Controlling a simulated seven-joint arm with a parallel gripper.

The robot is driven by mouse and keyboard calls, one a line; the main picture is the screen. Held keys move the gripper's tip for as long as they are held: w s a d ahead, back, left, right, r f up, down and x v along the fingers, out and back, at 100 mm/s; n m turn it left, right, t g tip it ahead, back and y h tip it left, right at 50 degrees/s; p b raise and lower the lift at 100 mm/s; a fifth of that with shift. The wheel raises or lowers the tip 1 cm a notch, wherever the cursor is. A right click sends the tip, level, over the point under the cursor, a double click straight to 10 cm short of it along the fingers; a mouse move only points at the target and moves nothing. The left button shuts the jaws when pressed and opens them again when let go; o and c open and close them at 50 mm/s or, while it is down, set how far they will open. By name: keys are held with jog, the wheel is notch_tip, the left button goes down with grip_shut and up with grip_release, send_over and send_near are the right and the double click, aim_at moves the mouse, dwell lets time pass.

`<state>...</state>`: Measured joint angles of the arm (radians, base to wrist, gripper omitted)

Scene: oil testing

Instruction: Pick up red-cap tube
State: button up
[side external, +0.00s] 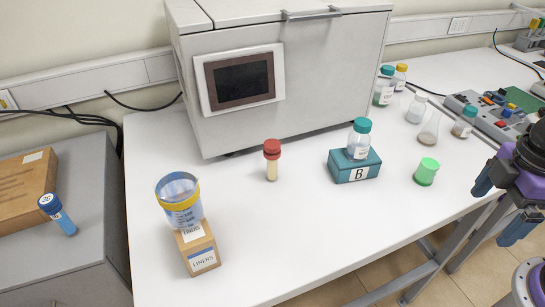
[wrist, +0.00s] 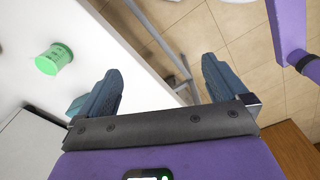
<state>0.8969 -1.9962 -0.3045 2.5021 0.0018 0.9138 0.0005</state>
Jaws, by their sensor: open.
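The red-cap tube (side external: 272,160) stands upright on the white table in the side external view, in front of the large grey machine. It has a red cap and a pale yellowish body. My gripper (side external: 500,205) is at the right edge of that view, beyond the table's front edge and well to the right of the tube. In the wrist view my gripper (wrist: 163,95) has its two dark fingers wide apart with nothing between them. The red-cap tube does not show in the wrist view.
A teal box marked B (side external: 354,166) carries a teal-capped bottle (side external: 359,142). A yellow-banded beaker (side external: 180,203) and a cardboard box (side external: 199,249) stand left. The grey machine (side external: 285,70) blocks the back. The front middle table is clear.

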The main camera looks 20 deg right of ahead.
jog(key=c, duration=0.7)
jog(key=shift+c, duration=0.2)
jog(key=w+a+f+m+y, duration=0.25)
jog(key=w+a, duration=0.25)
jog(key=a, duration=0.6)
jog(key=m+t+h, duration=0.2)
jog(key=m+t, duration=0.7)
jog(key=t, duration=0.4)
send_near(274, 165)
jog(key=x, duration=0.7)
jog(key=shift+r+x, duration=0.2)
jog(key=shift+x, duration=1.25)
jog(key=shift+r+x, duration=0.15)
jog(key=shift+x, duration=1.3)
